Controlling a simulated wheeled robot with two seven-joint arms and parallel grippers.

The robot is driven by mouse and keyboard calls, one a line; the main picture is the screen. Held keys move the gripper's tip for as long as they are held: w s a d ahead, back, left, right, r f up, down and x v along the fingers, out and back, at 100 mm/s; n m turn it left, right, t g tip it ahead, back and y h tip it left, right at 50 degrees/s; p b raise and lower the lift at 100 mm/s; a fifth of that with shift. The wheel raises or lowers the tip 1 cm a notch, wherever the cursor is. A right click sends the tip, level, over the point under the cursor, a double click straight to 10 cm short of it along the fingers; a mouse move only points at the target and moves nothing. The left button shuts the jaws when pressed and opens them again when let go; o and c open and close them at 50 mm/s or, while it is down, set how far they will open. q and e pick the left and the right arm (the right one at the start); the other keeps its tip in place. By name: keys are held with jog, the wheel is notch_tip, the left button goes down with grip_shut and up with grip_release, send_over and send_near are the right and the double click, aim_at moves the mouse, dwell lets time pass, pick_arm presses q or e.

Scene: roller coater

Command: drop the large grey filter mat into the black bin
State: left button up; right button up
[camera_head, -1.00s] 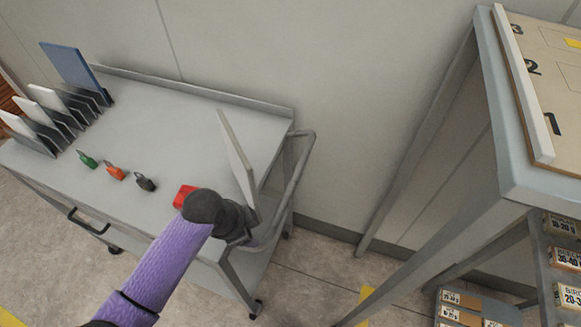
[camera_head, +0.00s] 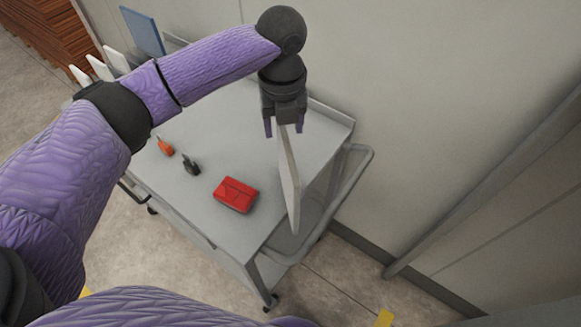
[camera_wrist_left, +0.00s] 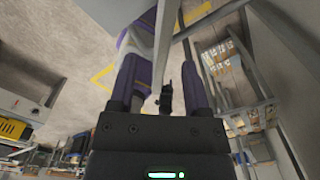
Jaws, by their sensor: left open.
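A light grey flat panel (camera_head: 290,180), which looks like the large grey filter mat, stands on edge at the right end of the cart. My left gripper (camera_head: 284,128) is above it, pointing down, with its fingers apart on either side of the panel's upper edge. In the left wrist view, the pale panel (camera_wrist_left: 165,45) shows edge-on between the two spread fingers (camera_wrist_left: 160,75). Whether either finger touches it cannot be told. I see no black bin in these frames. My right gripper is out of view.
The grey cart (camera_head: 240,115) carries a red box (camera_head: 235,195), a black padlock (camera_head: 190,164) and an orange padlock (camera_head: 165,146). A blue panel (camera_head: 142,32) and white panels stand at its far left. The wall is close behind; a rail (camera_head: 345,190) borders the right end.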

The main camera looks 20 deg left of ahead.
aim_at(288, 147)
pick_arm(q)
jog(key=f, duration=0.4)
jog(key=d+f, duration=0.1)
jog(key=f, duration=0.2)
jog(key=shift+s, duration=0.3)
grip_shut()
dwell(0.9)
